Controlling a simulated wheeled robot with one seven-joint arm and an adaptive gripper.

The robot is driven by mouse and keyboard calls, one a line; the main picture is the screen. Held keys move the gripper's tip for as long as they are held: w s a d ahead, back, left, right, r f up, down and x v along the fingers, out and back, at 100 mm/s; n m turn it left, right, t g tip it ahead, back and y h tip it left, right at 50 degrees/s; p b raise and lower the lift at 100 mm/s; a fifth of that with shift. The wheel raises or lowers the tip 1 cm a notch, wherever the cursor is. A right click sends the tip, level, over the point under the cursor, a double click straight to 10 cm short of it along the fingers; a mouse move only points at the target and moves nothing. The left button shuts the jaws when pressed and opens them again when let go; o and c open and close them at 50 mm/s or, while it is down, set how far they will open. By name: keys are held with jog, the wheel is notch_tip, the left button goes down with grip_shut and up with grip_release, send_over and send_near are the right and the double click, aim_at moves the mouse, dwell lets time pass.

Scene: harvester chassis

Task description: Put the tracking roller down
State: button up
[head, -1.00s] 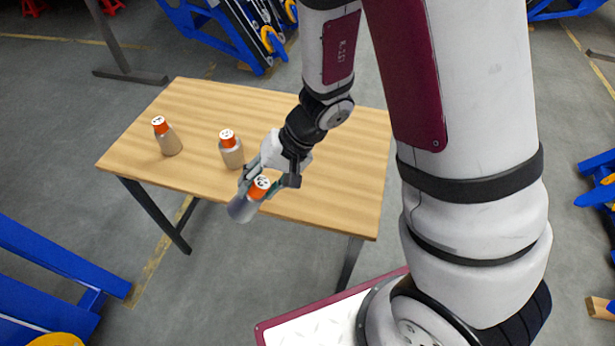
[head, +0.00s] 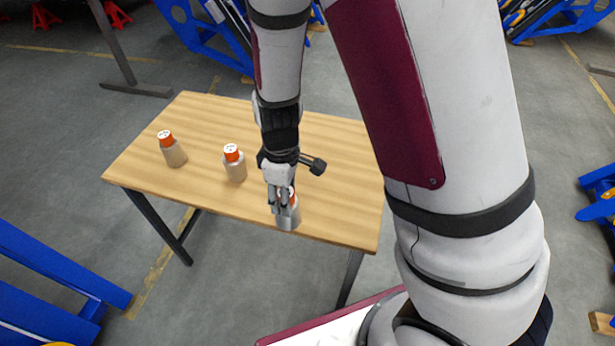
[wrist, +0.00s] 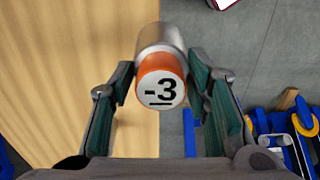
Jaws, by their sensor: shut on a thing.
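A tracking roller (head: 289,221), a grey cylinder with an orange collar, is in my gripper (head: 284,195) at the table's front edge. Two similar rollers stand upright on the table: one near the middle (head: 236,170) and one at the left (head: 174,155).
The wooden table (head: 335,200) has bare room to the right of my gripper and behind the rollers. Blue racks stand on the floor, one behind the table (head: 205,40) and one at the lower left (head: 60,265).

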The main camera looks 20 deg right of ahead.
jog(key=w+d+f, duration=0.4)
jog(key=w+d, duration=0.4)
jog(key=w, duration=0.2)
jog(key=shift+d+f, duration=0.35)
jog(key=shift+f, duration=0.15)
jog(key=o, duration=1.4)
jog(key=shift+s, duration=0.1)
